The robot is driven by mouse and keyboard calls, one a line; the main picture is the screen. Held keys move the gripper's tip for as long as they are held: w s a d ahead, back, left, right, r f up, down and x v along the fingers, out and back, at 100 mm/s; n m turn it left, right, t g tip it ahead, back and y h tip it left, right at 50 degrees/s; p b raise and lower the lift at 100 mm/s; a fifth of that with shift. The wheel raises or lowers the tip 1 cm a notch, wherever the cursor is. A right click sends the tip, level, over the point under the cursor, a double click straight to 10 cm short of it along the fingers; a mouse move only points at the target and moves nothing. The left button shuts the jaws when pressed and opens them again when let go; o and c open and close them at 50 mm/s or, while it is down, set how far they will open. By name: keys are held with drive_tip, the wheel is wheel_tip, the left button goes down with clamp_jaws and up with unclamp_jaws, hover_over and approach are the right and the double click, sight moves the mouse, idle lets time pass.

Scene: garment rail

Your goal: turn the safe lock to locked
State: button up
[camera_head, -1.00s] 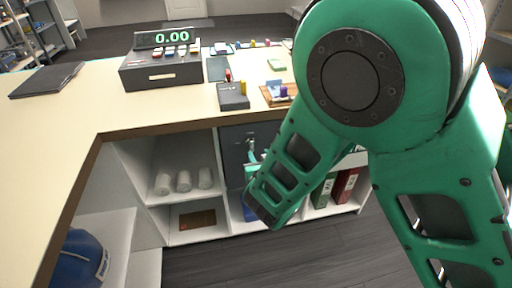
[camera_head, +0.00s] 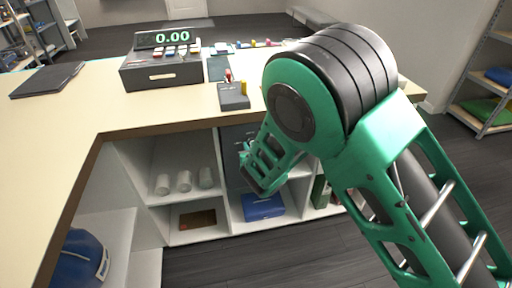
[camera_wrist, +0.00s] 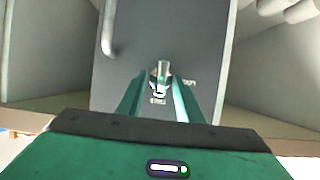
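The grey safe (camera_head: 233,137) sits in the upper shelf compartment under the counter, partly hidden by my arm. In the wrist view its door (camera_wrist: 195,35) fills the middle, with a bar handle (camera_wrist: 110,30) at upper left. A small metallic lock knob (camera_wrist: 162,70) is on the door, with small pale labels beside and below it. My gripper (camera_wrist: 160,82) faces the door with its two green fingers apart, one on each side of the knob. I see no clear contact with it. In the head view my gripper (camera_head: 244,153) is close to the safe front.
The counter (camera_head: 150,111) above holds a cash register (camera_head: 160,68) and a card terminal (camera_head: 233,96). White rolls (camera_head: 183,181) stand in the compartment to the left. A blue box (camera_head: 263,206) lies below the safe. The floor in front is clear.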

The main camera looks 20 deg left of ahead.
clamp_jaws()
drive_tip(key=shift+d, duration=0.1)
